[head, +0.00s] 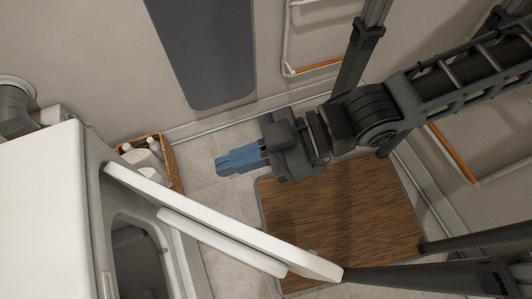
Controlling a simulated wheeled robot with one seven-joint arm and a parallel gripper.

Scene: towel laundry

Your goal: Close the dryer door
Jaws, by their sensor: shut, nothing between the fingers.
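The white dryer (40,200) stands at the left in the head view. Its white door (225,222) is swung well open and reaches out to the right, its free end over the brown mat. Behind the door the dark dryer opening (135,255) shows in part. My gripper (222,166) is shut and empty, with blue fingers pointing left. In the picture it is above the door, apart from it, on the far side from the opening. The lower part of the dryer front is cut off by the frame.
A wicker basket (172,165) with white bottles (145,160) stands beside the dryer near the wall. A brown wood-look mat (350,220) lies on the pale floor. Wall rails (320,68) and a dark grey panel (208,50) are behind my arm.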

